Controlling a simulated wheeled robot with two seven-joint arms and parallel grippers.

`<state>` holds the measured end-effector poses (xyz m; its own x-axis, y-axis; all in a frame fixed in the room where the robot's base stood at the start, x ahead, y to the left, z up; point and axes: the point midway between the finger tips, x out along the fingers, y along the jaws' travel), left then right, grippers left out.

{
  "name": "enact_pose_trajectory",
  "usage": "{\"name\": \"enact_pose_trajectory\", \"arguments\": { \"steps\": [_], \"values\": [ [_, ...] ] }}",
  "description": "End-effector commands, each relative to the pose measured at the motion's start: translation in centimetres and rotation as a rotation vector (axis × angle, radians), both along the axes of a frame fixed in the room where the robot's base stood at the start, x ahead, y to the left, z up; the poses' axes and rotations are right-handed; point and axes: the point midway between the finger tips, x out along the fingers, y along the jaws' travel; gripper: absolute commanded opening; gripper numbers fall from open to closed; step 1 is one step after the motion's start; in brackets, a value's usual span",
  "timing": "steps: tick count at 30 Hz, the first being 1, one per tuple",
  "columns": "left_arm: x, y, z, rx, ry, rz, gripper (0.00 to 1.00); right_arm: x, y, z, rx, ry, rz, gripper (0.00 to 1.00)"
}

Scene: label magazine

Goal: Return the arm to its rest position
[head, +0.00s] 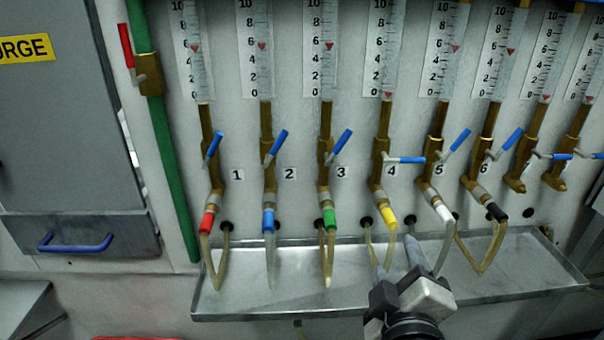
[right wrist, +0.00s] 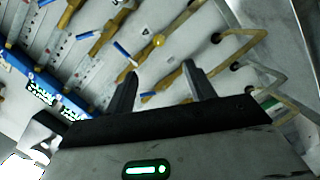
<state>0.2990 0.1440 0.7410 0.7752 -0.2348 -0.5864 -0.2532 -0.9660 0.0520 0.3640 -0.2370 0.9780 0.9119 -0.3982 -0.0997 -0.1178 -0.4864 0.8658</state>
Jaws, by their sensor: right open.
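My right gripper (head: 396,257) is in the lower right middle of the head view, over the front of the metal tray and below the yellow-collared hose at number 4. Its two grey fingers are apart, with nothing visible between them. In the right wrist view the same gripper (right wrist: 159,70) shows both fingers spread, with brass fittings and hoses beyond them. I cannot tell whether a fingertip touches a hose. My left gripper is in neither view.
A metal tray (head: 270,304) juts from the wall under the hoses. Brass valves with blue levers, such as the lever (head: 277,142) by number 2, line the wall below gauge tubes. A green pipe (head: 172,170) and a grey cabinet (head: 70,130) with a blue handle (head: 75,243) stand left.

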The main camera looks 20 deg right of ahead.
Motion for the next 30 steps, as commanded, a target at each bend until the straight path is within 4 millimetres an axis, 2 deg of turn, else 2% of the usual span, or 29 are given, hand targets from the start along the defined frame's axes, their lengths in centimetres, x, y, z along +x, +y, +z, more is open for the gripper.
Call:
{"name": "enact_pose_trajectory", "arguments": {
  "steps": [2,5,8,9,12,16,18,21,30],
  "values": [
    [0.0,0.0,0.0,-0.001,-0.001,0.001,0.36,0.1,0.1,-0.4,0.008,0.007,0.009,0.54],
    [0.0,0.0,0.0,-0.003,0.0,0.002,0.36,0.3,1.2,-2.9,0.073,0.055,0.062,0.54],
    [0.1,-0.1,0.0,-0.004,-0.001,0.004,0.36,0.2,3.3,-8.0,0.227,0.151,0.158,0.54],
    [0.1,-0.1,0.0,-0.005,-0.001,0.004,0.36,-0.1,4.4,-10.4,0.313,0.196,0.197,0.54],
    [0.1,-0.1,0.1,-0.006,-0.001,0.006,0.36,-1.8,6.7,-16.0,0.557,0.295,0.258,0.54],
    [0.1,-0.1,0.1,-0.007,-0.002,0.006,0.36,-4.3,8.5,-20.8,0.845,0.37,0.263,0.54],
    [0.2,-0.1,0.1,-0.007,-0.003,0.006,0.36,-5.3,8.9,-22.3,0.957,0.39,0.248,0.54],
    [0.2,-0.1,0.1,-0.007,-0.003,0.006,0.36,-6.1,9.2,-23.4,1.052,0.399,0.229,0.54],
    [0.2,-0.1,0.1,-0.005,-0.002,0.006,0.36,-6.4,9.3,-23.7,1.082,0.401,0.223,0.54]
  ]
}}
